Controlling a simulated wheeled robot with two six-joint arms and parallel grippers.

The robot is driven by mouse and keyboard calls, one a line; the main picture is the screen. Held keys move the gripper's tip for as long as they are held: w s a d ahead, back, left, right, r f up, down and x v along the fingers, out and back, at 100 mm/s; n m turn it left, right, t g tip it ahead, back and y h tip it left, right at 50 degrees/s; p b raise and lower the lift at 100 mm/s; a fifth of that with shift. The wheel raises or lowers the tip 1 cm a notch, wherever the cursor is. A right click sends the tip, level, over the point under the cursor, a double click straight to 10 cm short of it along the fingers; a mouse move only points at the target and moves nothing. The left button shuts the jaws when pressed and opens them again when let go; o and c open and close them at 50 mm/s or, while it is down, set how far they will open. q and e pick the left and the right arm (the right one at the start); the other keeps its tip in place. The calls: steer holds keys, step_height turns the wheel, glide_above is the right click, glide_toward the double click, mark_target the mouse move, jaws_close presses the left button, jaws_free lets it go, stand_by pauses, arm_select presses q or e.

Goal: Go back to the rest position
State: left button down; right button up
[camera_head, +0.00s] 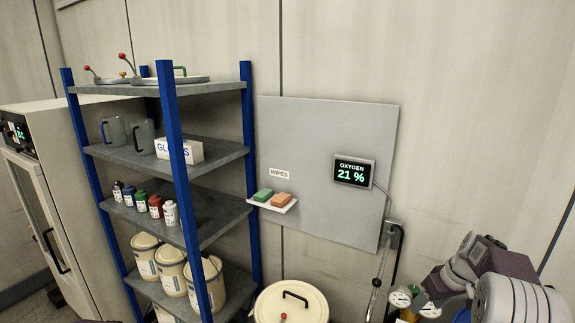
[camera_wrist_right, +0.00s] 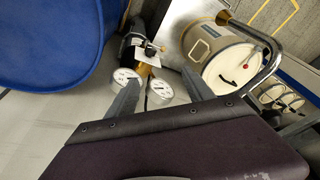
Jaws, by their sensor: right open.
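My right gripper (camera_head: 440,285) is at the lower right of the head view, by two round pressure gauges (camera_head: 413,298). In the right wrist view its two fingers (camera_wrist_right: 160,82) stand apart with a gap between them. The gauges, on a brass fitting, show in and around that gap in the picture (camera_wrist_right: 158,92); I see nothing clamped. Whether a finger touches them I cannot tell. My left gripper is not in view.
A blue and grey shelf rack (camera_head: 165,150) with cans, bottles and mugs stands left. A cream lidded drum (camera_head: 290,303) is at the bottom middle. A bent metal pipe (camera_head: 382,262) rises left of the gauges.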

steer(key=s+a+f+b, duration=0.2)
steer(key=s+a+f, duration=0.2)
steer(key=s+a, duration=0.3)
steer(key=s+a+f+m+g+b, duration=0.1)
steer(key=s+a+f+b, duration=0.1)
steer(key=s+a+f, duration=0.2)
steer(key=s+a+f+m+g+h+b, duration=0.1)
steer(key=s+a+f+b, duration=0.2)
steer(key=s+a, duration=0.7)
steer(key=shift+s+f, duration=0.8)
steer(key=shift+s, duration=0.2)
